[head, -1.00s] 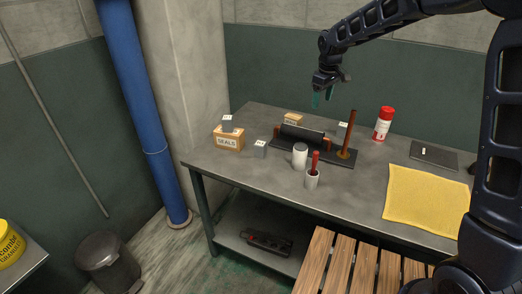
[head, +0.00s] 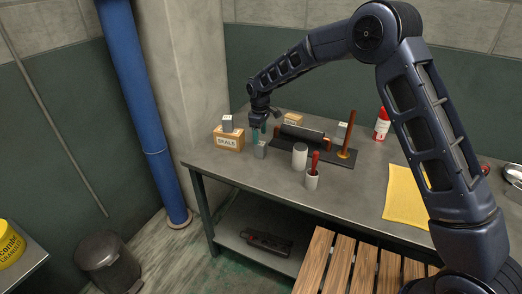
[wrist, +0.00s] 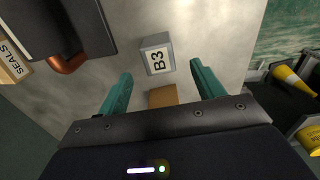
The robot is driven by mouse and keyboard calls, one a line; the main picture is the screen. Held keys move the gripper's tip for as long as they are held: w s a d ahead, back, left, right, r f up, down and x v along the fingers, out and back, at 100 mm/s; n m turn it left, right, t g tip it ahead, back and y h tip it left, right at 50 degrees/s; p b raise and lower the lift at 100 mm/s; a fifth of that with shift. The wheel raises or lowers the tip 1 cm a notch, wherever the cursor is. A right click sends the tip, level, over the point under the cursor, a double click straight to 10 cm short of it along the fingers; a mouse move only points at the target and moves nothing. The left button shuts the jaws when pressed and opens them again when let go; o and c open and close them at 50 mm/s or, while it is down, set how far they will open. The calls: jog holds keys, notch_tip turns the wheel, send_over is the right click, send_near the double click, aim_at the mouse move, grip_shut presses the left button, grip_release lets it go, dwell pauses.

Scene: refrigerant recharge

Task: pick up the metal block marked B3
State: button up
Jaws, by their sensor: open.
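In the wrist view the block (wrist: 157,54) reads B3. I cannot tell the exact height.
A dark device (head: 302,136) with a copper post lies to the right. A third block (head: 341,130), a white cylinder (head: 300,156) and a red-handled tool (head: 314,163) stand farther right.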

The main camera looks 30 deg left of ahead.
aim_at(260, 149)
notch_tip(260, 149, down, 9)
jog(key=shift+w, duration=0.15)
jog(key=shift+r, duration=0.1)
grip_shut()
dwell(0.5)
